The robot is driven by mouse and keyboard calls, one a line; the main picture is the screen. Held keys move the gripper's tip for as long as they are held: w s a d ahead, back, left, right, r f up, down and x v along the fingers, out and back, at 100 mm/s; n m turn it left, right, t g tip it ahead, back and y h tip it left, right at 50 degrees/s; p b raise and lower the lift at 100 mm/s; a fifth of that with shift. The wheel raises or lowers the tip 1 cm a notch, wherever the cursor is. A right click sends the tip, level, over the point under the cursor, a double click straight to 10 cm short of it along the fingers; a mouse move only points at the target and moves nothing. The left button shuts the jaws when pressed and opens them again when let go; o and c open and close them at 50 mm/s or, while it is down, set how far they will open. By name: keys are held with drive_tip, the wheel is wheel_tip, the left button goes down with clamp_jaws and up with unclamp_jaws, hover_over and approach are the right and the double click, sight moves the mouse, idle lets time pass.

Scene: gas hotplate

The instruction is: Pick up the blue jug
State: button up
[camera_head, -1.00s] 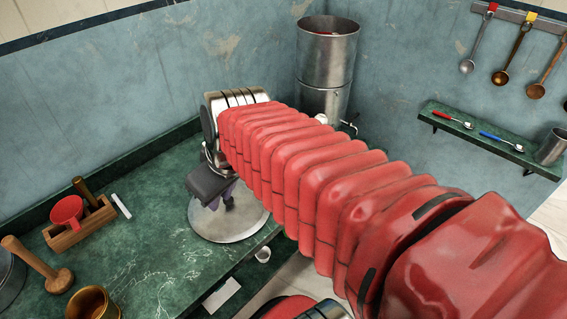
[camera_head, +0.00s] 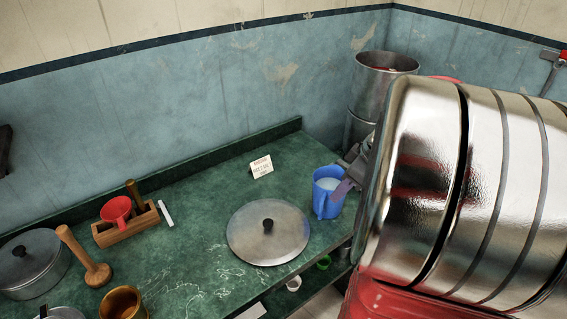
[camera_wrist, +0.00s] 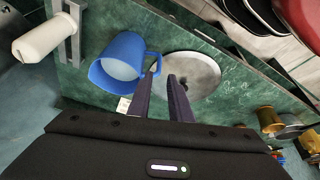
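The blue jug (camera_head: 326,202) stands upright near the right end of the green counter, with something pale inside it. It also shows in the wrist view, where the jug (camera_wrist: 128,45) is up and left of my fingers, its handle toward them. My gripper (camera_wrist: 164,76) is open, with a gap between its two dark fingers. The left fingertip is close to the jug's handle; I cannot tell whether they touch. In the head view my gripper (camera_head: 344,189) is at the jug's right side, partly hidden by my arm.
A steel lid with a black knob (camera_head: 250,247) lies just left of the jug. A small sign (camera_head: 261,167) stands behind it. A tall metal cylinder (camera_head: 380,80) stands in the corner. A wooden box (camera_head: 120,234) with a red funnel (camera_head: 116,210) is farther left.

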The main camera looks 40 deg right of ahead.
sight(320, 213)
idle(0.3)
drive_tip(key=x, duration=0.8)
drive_tip(key=shift+f, duration=0.2)
drive_tip(key=shift+x, duration=2.75)
drive_tip(key=shift+w, duration=0.1)
drive_tip(key=shift+c, duration=0.6)
clamp_jaws()
drive_tip(key=shift+r, duration=0.1)
